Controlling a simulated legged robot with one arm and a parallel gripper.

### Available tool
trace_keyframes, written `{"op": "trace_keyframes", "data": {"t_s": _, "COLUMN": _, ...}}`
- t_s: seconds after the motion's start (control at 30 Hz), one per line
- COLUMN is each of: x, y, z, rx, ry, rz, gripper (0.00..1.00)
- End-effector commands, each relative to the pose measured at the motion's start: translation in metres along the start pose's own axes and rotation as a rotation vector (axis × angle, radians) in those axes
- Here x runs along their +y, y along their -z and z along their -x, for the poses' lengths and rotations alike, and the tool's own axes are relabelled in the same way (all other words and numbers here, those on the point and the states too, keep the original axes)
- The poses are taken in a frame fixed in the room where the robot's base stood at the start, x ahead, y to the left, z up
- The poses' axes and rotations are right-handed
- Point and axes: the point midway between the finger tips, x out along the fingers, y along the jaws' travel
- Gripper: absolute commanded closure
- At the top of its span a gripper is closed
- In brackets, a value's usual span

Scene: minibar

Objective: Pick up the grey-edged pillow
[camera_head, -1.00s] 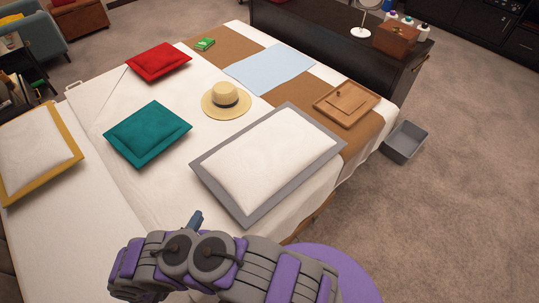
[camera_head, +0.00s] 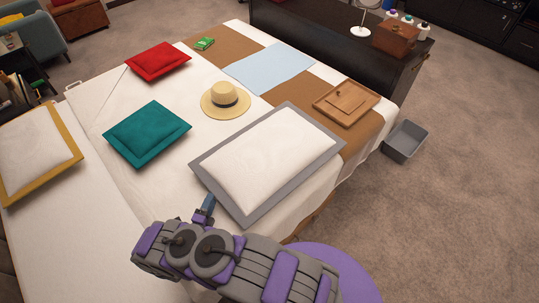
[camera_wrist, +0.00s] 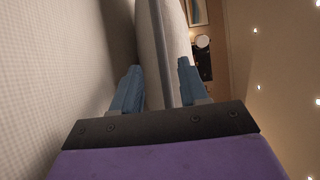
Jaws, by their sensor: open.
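The grey-edged pillow (camera_head: 268,160) lies flat on the bed in the head view, white in the middle with a wide grey border. My gripper (camera_head: 208,203) is low at the pillow's near left edge, with one blue finger showing beside the grey border. In the wrist view my gripper (camera_wrist: 155,85) is open, with its two blue fingers apart. The pillow's grey edge (camera_wrist: 160,45) runs between the fingers in that view, seen side-on. I cannot tell whether either finger touches it. Part of the gripper is hidden behind my arm in the head view.
The bed (camera_head: 110,205) also holds a teal pillow (camera_head: 147,133), a red pillow (camera_head: 158,62), a yellow-edged pillow (camera_head: 35,150), a straw hat (camera_head: 226,100) and a wooden tray (camera_head: 346,103). A grey bin (camera_head: 405,142) stands on the floor at right.

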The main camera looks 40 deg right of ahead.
Motion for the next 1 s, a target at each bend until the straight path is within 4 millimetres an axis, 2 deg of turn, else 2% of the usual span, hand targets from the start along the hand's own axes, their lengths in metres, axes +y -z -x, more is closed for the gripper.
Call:
{"op": "trace_keyframes", "data": {"t_s": 0.2, "x": 0.000, "y": -0.001, "z": -0.013, "rx": 0.000, "ry": 0.001, "rz": 0.000, "gripper": 0.56}}
{"op": "trace_keyframes", "data": {"t_s": 0.5, "x": -0.002, "y": -0.001, "z": -0.051, "rx": 0.000, "ry": 0.003, "rz": -0.001, "gripper": 0.56}}
{"op": "trace_keyframes", "data": {"t_s": 0.83, "x": -0.003, "y": -0.001, "z": -0.058, "rx": -0.001, "ry": 0.002, "rz": -0.001, "gripper": 0.56}}
{"op": "trace_keyframes", "data": {"t_s": 1.0, "x": -0.003, "y": -0.001, "z": -0.057, "rx": -0.001, "ry": 0.002, "rz": 0.000, "gripper": 0.72}}
